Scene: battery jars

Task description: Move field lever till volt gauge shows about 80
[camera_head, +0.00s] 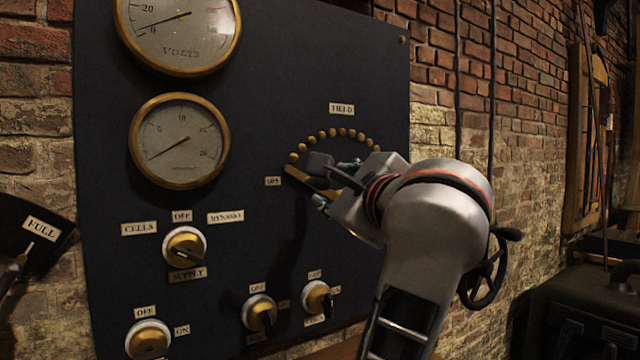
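The volt gauge (180,48) is the brass-rimmed dial at the top left of the dark panel, partly cut off by the frame. Its needle lies at about the 0 mark. The field lever (297,175) is a brass bar under an arc of brass contact studs (333,133), below the FIELD label. Its visible end points up and left, toward the left end of the arc near a small label.
A second gauge (180,165) sits below the volt gauge. Supply switch (185,247) and several other knobs (259,313) line the lower panel. A black handwheel (486,272) shows behind my arm. Dark machinery (580,305) stands at the lower right.

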